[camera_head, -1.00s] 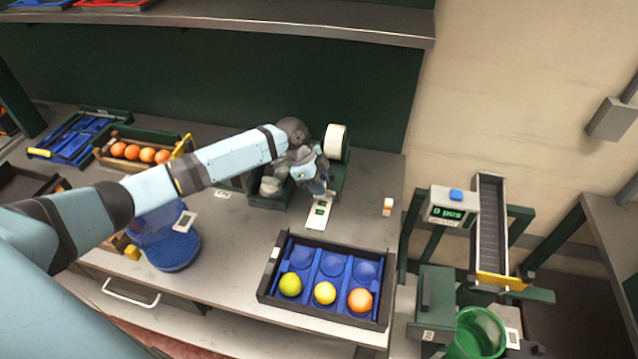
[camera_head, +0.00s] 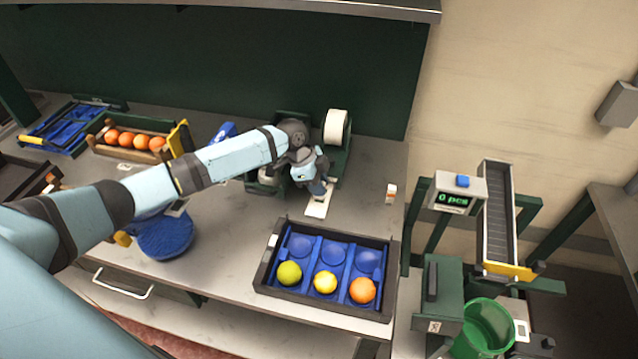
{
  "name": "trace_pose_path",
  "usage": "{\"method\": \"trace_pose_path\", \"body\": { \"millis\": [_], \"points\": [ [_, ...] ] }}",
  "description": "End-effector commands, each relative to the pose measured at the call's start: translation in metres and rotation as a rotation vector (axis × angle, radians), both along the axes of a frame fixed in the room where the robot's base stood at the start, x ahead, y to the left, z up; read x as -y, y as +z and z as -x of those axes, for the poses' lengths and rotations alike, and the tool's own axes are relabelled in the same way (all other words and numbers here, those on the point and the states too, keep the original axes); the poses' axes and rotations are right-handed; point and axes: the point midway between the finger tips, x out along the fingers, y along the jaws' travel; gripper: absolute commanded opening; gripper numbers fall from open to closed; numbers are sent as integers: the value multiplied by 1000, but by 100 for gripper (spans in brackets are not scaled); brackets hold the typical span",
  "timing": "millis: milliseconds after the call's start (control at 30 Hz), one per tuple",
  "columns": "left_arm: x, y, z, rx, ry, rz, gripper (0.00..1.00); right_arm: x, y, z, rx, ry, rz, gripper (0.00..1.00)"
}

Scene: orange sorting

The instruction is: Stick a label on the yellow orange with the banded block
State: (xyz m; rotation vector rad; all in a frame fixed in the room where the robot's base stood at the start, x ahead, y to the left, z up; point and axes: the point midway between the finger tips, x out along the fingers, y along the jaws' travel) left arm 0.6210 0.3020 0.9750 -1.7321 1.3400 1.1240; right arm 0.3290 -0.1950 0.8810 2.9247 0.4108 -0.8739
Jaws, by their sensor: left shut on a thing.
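The yellow orange (camera_head: 326,281) sits in the middle front cup of the blue-lined tray (camera_head: 262,271), between a greenish one (camera_head: 289,273) and an orange one (camera_head: 362,290). My left gripper (camera_head: 322,188) points down over a white label strip (camera_head: 318,206) in front of the label roll (camera_head: 336,126). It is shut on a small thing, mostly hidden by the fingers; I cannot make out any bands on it. A small white block with an orange band (camera_head: 391,193) stands on the table to the right. My right gripper is not in view.
A crate of oranges (camera_head: 158,156) and blue trays stand at the back left. A round blue stand (camera_head: 166,237) is at the left front. A counter display (camera_head: 453,200), a chute (camera_head: 498,215) and a green bin (camera_head: 484,330) stand right of the table. The tray's back cups are empty.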

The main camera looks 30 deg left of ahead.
Motion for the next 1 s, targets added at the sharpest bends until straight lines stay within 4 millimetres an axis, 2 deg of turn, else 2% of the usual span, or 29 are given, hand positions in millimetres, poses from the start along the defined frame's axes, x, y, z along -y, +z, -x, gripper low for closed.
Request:
{"method": "trace_pose_path", "body": {
  "millis": [1000],
  "points": [
    [0, -6, 0, 0, 0, 0, 1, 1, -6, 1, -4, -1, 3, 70]
  ]
}}
